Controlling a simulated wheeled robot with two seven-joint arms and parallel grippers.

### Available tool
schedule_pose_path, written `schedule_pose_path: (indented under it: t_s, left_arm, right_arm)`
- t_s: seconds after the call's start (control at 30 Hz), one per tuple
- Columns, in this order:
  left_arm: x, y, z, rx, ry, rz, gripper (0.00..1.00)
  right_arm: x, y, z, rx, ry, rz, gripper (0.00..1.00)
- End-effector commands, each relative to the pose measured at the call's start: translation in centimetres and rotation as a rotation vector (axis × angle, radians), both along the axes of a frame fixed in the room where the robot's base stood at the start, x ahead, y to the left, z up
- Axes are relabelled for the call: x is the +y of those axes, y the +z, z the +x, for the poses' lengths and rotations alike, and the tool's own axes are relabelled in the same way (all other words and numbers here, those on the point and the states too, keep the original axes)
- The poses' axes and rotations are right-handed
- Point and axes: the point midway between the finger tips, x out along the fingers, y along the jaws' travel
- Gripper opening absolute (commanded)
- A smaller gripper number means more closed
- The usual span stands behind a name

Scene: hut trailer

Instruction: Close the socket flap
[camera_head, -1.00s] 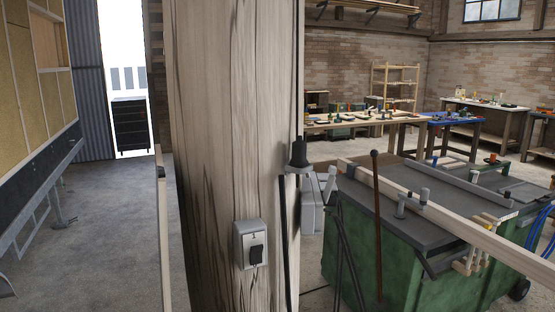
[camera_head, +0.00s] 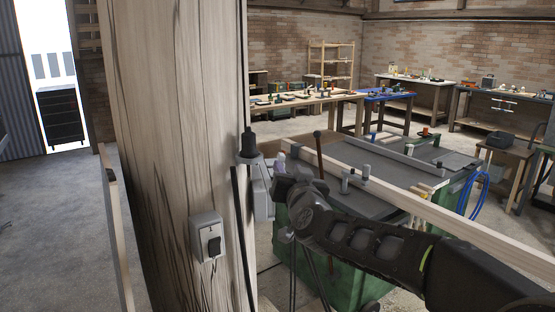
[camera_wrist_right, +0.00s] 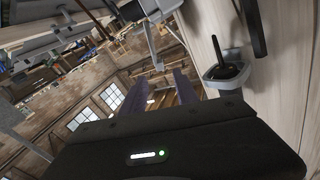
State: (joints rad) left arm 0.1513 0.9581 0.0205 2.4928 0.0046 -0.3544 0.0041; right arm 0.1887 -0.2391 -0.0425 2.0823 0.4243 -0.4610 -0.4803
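A grey socket box (camera_head: 262,192) sits on the right side of the wooden post, partly hidden by my right gripper. A pale part, likely its flap (camera_head: 280,158), sticks out at its top; I cannot tell its exact angle. My right gripper (camera_head: 284,178) is right beside the box, and contact cannot be told. In the right wrist view its two fingers (camera_wrist_right: 160,96) are apart with nothing between them. My left gripper is not in view.
The wooden post (camera_head: 170,110) carries a grey switch box (camera_head: 207,237) on its front. A green workbench (camera_head: 340,260) with a long beam (camera_head: 440,212) stands at the right. Open floor lies left.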

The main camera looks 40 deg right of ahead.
Motion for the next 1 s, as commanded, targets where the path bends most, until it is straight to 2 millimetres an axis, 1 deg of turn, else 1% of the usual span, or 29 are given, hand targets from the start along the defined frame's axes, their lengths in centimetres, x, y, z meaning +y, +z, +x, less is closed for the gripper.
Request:
schedule_pose_path:
  t_s: [0.13, 0.27, 0.5, 0.6, 0.7, 0.8, 1.0]
  left_arm:
    - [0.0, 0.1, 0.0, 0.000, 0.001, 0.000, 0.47]
    - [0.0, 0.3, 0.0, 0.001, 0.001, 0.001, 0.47]
    - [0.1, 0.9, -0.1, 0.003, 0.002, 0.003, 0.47]
    - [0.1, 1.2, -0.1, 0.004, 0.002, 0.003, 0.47]
    - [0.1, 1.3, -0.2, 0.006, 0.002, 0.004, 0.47]
    - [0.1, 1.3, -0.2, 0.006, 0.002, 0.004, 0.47]
    - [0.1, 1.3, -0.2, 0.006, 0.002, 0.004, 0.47]
  right_arm:
    - [-0.1, 0.0, 0.3, 0.001, 0.001, 0.000, 0.36]
    - [-0.6, 0.0, 1.4, 0.002, 0.001, 0.001, 0.36]
    - [-2.1, 0.0, 4.7, 0.003, 0.002, 0.000, 0.36]
    - [-2.8, 0.1, 6.0, 0.002, 0.001, 0.001, 0.36]
    - [-3.1, 0.0, 6.8, 0.002, 0.001, 0.001, 0.36]
    - [-3.3, 0.0, 7.1, 0.000, 0.000, 0.001, 0.36]
    - [-3.3, 0.0, 7.1, 0.000, 0.001, 0.001, 0.36]
